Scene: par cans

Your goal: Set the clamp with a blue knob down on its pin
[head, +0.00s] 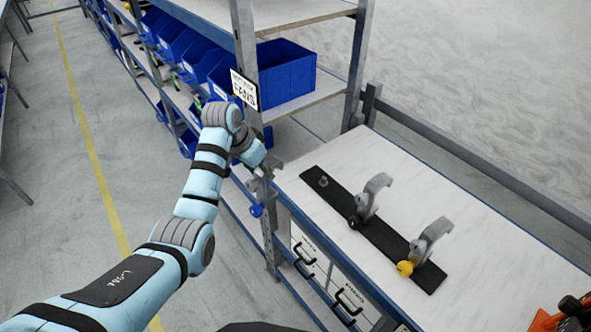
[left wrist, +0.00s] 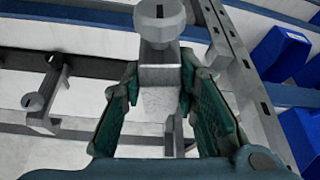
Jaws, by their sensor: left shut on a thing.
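My left gripper (head: 258,163) is beside the shelf post, left of the table and off its edge. It is shut on a grey clamp, whose blue knob (head: 256,210) hangs below it. In the left wrist view the green fingers of my left gripper (left wrist: 160,78) grip the grey clamp body (left wrist: 160,102). The black strip (head: 336,195) lies on the table. A small grey pin (head: 323,181) stands bare at its far end. A clamp with a black knob (head: 373,195) and one with a yellow knob (head: 430,240) stand on the strip. My right gripper is not in view.
The white table (head: 470,205) has a blue edge and free room around the strip. A shelf post (head: 246,60) and blue bins (head: 286,70) stand close to my left gripper. An orange and black object (head: 570,312) sits at the lower right.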

